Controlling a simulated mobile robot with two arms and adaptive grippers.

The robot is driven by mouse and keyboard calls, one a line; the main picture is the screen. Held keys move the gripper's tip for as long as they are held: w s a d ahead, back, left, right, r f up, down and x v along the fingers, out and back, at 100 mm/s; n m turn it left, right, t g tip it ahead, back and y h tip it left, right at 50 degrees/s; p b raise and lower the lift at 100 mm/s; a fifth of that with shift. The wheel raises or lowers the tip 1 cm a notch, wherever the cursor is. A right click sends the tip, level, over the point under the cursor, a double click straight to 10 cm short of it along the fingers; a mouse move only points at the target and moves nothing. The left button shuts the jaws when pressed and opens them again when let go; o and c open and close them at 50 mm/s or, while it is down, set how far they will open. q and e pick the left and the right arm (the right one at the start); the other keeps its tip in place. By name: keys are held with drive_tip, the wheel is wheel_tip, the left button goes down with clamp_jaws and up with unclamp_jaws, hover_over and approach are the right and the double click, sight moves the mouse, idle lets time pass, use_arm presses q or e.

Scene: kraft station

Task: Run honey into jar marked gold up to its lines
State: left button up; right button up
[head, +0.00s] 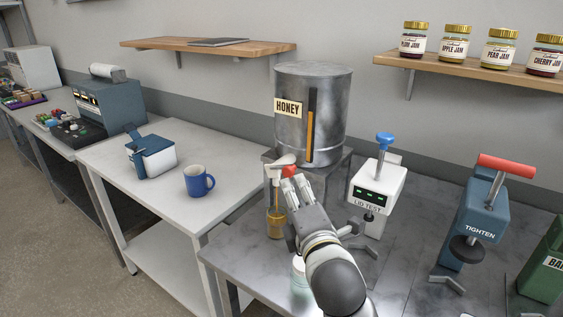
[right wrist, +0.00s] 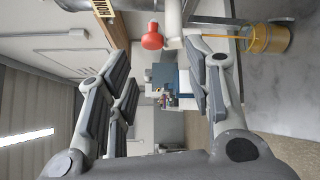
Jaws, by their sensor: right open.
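The steel honey tank (head: 290,130) stands on a raised stand, its gauge strip partly amber. Its tap has a red knob (head: 289,171), also in the right wrist view (right wrist: 152,40). A thin amber stream (head: 276,197) runs from the spout into a clear jar (head: 276,224) under it. Amber honey shows in the jar; the right wrist view also shows this jar (right wrist: 267,39). Its lines and gold mark cannot be made out. My right gripper (head: 298,190) is open and empty, its fingertips just by the red knob. My left gripper is not in view.
A pale capped container (head: 299,273) stands left of my right forearm. The LID TEST device (head: 377,200) and the TIGHTEN press (head: 478,225) stand to the right. A blue mug (head: 198,181) is on the white table. Jam jars (head: 455,45) line the shelf.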

sight(288, 174)
drive_tip(key=w, duration=0.2)
drive_tip(key=w+a+p, duration=0.1)
drive_tip(key=w, duration=0.4)
drive_tip(key=shift+w+a+r+p, duration=0.15)
drive_tip(key=shift+w+r+p, duration=0.1)
drive_tip(key=shift+p, duration=0.1)
drive_tip(key=shift+w+a, duration=0.1)
drive_tip(key=shift+w, duration=0.45)
drive_tip(key=shift+w+f, duration=0.1)
drive_tip(key=shift+w, duration=0.35)
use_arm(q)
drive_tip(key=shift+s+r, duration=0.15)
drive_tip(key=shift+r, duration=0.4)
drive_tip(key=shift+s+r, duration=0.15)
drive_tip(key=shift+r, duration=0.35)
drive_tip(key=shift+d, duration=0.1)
use_arm(e)
drive_tip(key=shift+s, duration=0.1)
drive_tip(key=shift+c, duration=1.2)
clamp_jaws()
